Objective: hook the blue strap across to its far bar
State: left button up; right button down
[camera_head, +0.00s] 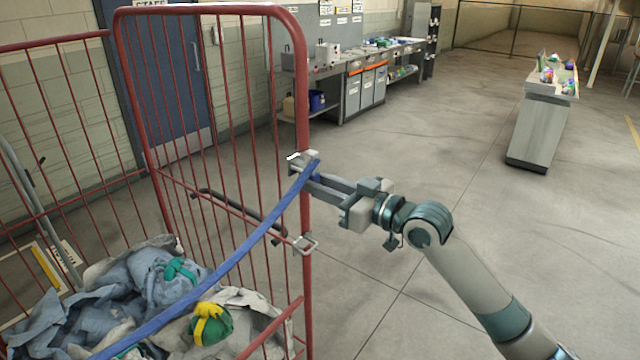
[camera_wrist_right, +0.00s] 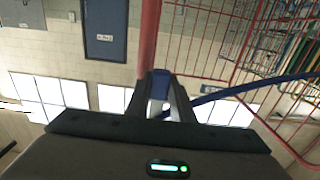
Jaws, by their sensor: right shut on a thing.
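The blue strap (camera_head: 235,258) runs taut from the lower left, over the cage's load, up to the red corner post (camera_head: 302,100) of the cage. A pale metal hook (camera_head: 296,159) shows at the strap's upper end, beside the post. I cannot tell whether it is around the bar. My right gripper (camera_head: 313,181) is shut on the blue strap's end, right by the post. In the right wrist view the blue strap end (camera_wrist_right: 161,80) sits between the fingers, close to the red post (camera_wrist_right: 148,40). My left gripper is not in view.
The red wire cage holds grey-blue cloth bags (camera_head: 150,280) and a green and yellow bundle (camera_head: 210,324). A metal loop (camera_head: 305,243) is on the post below my gripper. A counter (camera_head: 545,110) stands at the far right. The floor (camera_head: 450,200) between is clear.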

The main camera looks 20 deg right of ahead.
jog(key=shift+f, duration=0.15)
dwell(0.4)
jog(key=shift+f+b, duration=0.65)
jog(key=shift+f, duration=0.25)
jog(key=c, duration=1)
grip_release()
jog(key=shift+c, duration=0.2)
jog(key=shift+s, duration=0.1)
jog(key=v, duration=0.6)
jog(key=shift+s+d, duration=0.3)
